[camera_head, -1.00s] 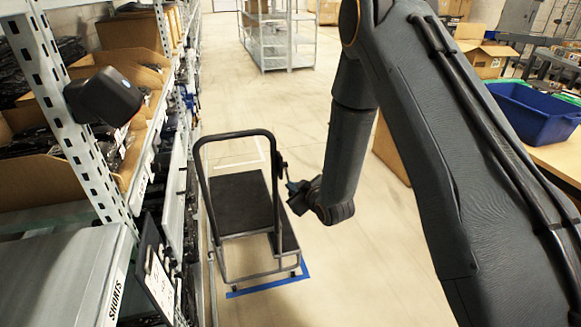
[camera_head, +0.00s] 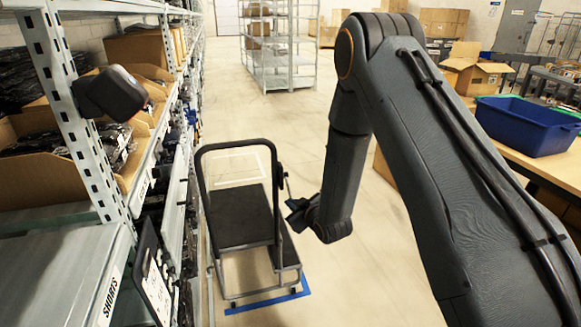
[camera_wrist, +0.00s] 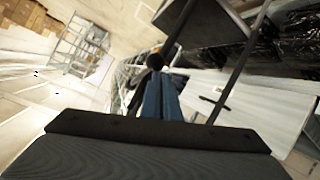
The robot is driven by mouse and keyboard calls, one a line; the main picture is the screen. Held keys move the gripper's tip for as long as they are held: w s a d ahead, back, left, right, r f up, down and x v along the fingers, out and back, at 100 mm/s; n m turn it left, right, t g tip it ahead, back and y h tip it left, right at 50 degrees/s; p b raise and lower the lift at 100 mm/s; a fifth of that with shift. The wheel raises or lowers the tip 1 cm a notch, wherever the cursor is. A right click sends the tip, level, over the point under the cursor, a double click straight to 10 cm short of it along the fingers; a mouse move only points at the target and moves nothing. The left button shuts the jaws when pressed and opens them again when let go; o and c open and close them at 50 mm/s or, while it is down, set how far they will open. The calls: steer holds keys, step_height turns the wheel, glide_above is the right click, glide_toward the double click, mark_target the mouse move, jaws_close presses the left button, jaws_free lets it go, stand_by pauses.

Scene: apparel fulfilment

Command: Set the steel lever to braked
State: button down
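A platform cart (camera_head: 240,218) with a dark deck and a grey tube handle stands beside the shelving in the head view. The thin steel lever (camera_head: 288,184) sits at a dark bracket on the handle's right upright. My gripper (camera_head: 293,207) is at the lower end of the lever, to the right of the upright. In the wrist view, two blue fingers (camera_wrist: 157,80) lie close together, with a dark round knob (camera_wrist: 155,61) at their tips. I cannot tell whether they grip it; the gap between them is not clear.
Metal shelving (camera_head: 95,165) with open cartons runs along the left, close to the cart. A blue bin (camera_head: 527,125) stands on a table at the right. Blue tape (camera_head: 268,303) marks the floor at the cart's near end. Open floor lies beyond the cart.

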steer(key=shift+s+d+f, duration=0.1)
steer(key=shift+d+f, duration=0.1)
steer(key=shift+f, duration=0.4)
steer(key=s+d, duration=0.2)
steer(key=s, duration=0.7)
steer(key=shift+p, duration=0.4)
steer(key=shift+w, duration=0.1)
